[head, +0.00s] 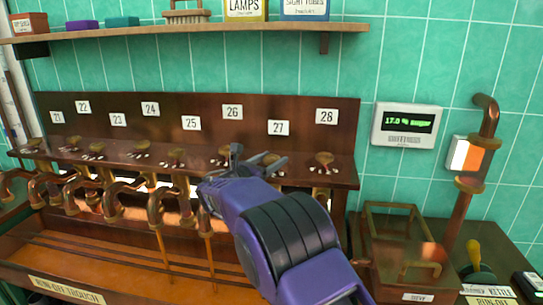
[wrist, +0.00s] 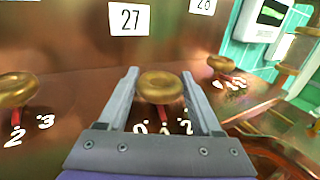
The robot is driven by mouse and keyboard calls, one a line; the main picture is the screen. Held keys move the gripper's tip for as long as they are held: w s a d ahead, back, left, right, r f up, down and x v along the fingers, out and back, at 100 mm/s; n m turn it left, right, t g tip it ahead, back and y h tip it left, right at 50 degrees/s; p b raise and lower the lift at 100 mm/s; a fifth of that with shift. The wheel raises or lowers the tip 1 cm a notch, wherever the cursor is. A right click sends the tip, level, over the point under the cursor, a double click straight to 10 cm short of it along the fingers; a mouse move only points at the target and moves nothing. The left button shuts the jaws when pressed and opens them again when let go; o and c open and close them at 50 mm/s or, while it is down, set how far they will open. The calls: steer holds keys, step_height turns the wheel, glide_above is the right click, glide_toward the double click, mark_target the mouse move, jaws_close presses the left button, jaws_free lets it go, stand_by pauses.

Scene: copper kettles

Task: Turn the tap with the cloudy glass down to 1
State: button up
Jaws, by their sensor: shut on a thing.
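My gripper (head: 258,163) is at the row of taps on the copper panel. In the wrist view its two fingers (wrist: 160,75) stand on either side of a round brass tap knob (wrist: 162,87) below plate 27 (wrist: 129,18), shut on it. The knob has a red pointer (wrist: 163,113) toward the front, near the 1 of a white scale; 0 and 2 show beside it. The same knob shows partly in the head view (head: 269,158). Which glass is cloudy I cannot tell; my arm hides part of the area below the taps.
Neighbouring knobs stand on the left (wrist: 16,90) and right (wrist: 228,63). Below the taps are curved copper spouts (head: 110,200), two with thin streams falling, and a run-off trough (head: 60,255). A display (head: 408,124) reads 17.0 % sugar. A copper-framed box (head: 405,270) stands at the right.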

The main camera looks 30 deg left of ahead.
stand_by(0.3)
steer(key=o, duration=1.4)
steer(key=shift+c, duration=0.2)
steer(key=s+a, duration=0.2)
steer(key=s, duration=1.5)
steer(key=shift+s+a+b, duration=0.15)
steer(key=shift+a+b, duration=0.15)
